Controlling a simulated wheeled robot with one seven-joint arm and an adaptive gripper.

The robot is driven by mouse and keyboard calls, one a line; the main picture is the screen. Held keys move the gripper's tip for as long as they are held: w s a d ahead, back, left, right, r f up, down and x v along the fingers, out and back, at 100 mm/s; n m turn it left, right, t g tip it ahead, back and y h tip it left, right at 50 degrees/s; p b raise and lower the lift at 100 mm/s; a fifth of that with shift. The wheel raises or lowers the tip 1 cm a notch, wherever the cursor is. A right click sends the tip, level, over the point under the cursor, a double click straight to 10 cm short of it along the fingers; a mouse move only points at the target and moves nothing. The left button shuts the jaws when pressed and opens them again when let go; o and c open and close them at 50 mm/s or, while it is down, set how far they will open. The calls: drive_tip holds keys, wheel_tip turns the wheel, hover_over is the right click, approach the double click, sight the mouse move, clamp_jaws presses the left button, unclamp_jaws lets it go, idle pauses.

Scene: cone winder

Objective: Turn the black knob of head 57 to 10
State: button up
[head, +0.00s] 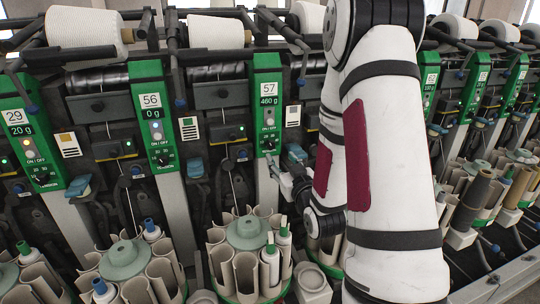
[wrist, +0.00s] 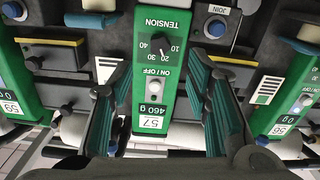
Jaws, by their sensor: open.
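The head 57 panel (head: 268,95) is green with a white 57 label and a 460 g display. Its black knob (head: 268,145) sits low on the panel, above the tension lettering. In the wrist view, which is upside down, the knob (wrist: 159,46) has the numbers 10, 20, 30 and 40 around it. Its pointer is too small to read surely. My gripper (wrist: 160,76) is open and empty, with its two teal-padded fingers apart on either side of the panel. The knob shows between and beyond the fingertips, untouched. In the head view my gripper (head: 288,172) is small and partly hidden by my arm.
The head 56 panel (head: 152,115) stands left of head 57, with its own knob. A blue join button (wrist: 217,28) lies beside the panel. Thread cones (head: 215,32) sit above; a round bobbin magazine (head: 247,232) stands below. My arm covers the right neighbour head.

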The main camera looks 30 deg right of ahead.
sight(271, 146)
drive_tip(key=p+x, duration=0.1)
drive_tip(key=x, duration=0.7)
drive_tip(key=shift+w, duration=0.2)
clamp_jaws()
